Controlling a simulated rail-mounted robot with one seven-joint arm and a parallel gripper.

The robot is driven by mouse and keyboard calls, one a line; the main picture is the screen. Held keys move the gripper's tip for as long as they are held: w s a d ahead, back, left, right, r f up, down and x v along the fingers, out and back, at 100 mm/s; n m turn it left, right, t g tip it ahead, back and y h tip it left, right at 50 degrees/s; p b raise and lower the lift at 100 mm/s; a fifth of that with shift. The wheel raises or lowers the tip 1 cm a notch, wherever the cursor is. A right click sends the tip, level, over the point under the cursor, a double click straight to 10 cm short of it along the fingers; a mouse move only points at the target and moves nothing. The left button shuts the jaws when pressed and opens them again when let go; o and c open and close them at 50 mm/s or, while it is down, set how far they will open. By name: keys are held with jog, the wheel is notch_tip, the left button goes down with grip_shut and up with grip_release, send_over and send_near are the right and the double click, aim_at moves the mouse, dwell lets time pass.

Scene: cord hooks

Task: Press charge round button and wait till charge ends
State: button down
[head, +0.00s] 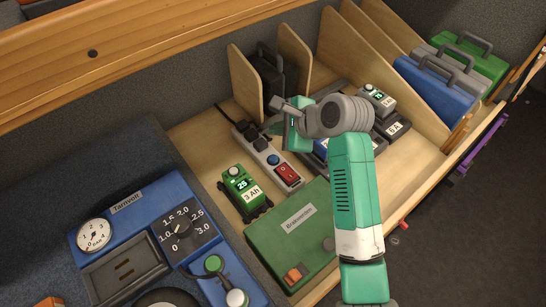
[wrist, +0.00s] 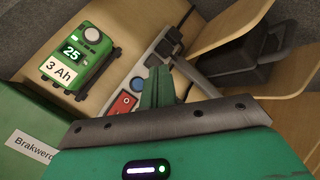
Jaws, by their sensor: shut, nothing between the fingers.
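A green battery unit (head: 243,188) labelled "3 Ah" shows "25" on its display and stands on the wooden shelf. It has a round grey button (wrist: 92,34) at one end of its top. My gripper (head: 291,112) is shut and empty, above the power strip (head: 262,152). In the wrist view its closed green fingers (wrist: 157,86) point over the strip, beside its red switch (wrist: 123,102) and round blue button (wrist: 138,83). The gripper is apart from the battery unit. Another unit (head: 377,98) with a round button sits on a charger labelled "5 A" (head: 393,127).
A green case (head: 297,225) labelled "Brakwerder" lies in front of the strip. A blue compressor (head: 135,215) with gauge and dial stands at left. Wooden dividers (head: 244,85) and several toolboxes (head: 437,84) stand behind. My arm hides part of the chargers.

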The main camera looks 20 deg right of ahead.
jog(key=b, duration=0.7)
send_over(277, 160)
notch_tip(277, 160, down, 6)
jog(key=shift+f, duration=0.2)
jog(key=shift+f+p, duration=0.4)
jog(key=shift+f, duration=0.55)
jog(key=shift+f, duration=0.1)
dwell(0.5)
jog(key=shift+f+p, duration=0.35)
jog(key=shift+p, duration=0.05)
jog(key=shift+f, duration=0.45)
dwell(0.6)
jog(key=shift+r+p, duration=0.15)
jog(key=shift+p, duration=0.15)
jog(key=shift+r+p, duration=0.7)
jog(key=shift+p, duration=0.3)
